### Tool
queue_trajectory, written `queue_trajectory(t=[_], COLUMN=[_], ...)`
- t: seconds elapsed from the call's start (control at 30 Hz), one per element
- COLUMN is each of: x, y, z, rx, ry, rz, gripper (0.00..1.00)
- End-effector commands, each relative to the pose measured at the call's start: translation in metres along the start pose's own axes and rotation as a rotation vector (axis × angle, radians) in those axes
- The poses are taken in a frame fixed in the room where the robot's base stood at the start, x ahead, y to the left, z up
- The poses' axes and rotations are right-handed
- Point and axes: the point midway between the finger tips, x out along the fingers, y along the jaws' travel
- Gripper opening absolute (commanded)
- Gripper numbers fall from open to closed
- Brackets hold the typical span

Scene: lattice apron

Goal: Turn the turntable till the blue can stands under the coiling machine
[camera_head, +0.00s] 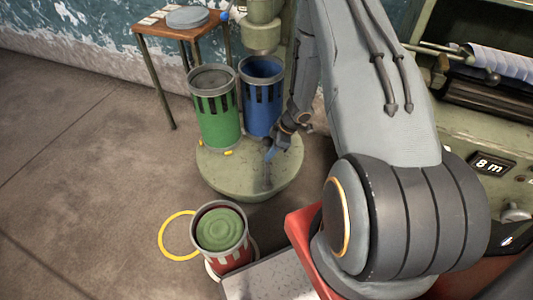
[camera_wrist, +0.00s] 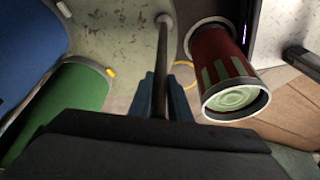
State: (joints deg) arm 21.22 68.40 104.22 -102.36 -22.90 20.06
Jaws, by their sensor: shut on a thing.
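The round green turntable (camera_head: 230,180) carries a green can (camera_head: 220,125) and a blue can (camera_head: 262,118). The green can is at the left and the blue can at the back, close beside it. The coiling machine's head (camera_head: 263,38) hangs directly above the blue can's open mouth in the head view; exact alignment is hard to tell. My gripper (camera_head: 268,153) is at the turntable's front right, shut on an upright post. The post (camera_wrist: 162,60) runs between the fingers in the wrist view. The blue can (camera_wrist: 25,45) and green can (camera_wrist: 75,100) show at left there.
A red can with green coiled sliver (camera_head: 222,232) stands on the floor in front of the turntable, near a yellow ring (camera_head: 172,238). A small wooden table (camera_head: 165,28) stands back left. A machine (camera_head: 480,125) fills the right. The left floor is clear.

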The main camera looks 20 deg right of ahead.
Motion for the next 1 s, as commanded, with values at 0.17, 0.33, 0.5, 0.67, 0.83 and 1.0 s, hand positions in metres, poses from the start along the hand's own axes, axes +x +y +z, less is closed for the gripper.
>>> queue_trajectory(t=[0.17,0.33,0.5,0.67,0.83,1.0], x=[-0.004,-0.004,-0.004,-0.004,-0.003,-0.015], y=[0.011,0.011,0.011,0.009,0.007,0.008], z=[-0.002,-0.002,-0.002,-0.001,0.001,0.001], rx=[0.0,0.0,0.0,0.0,0.001,0.001], ry=[0.004,0.004,0.004,0.003,0.002,0.003], rz=[0.017,0.017,0.017,0.014,0.011,0.013], gripper=[0.0,0.0,0.22,0.36,0.36,0.36])
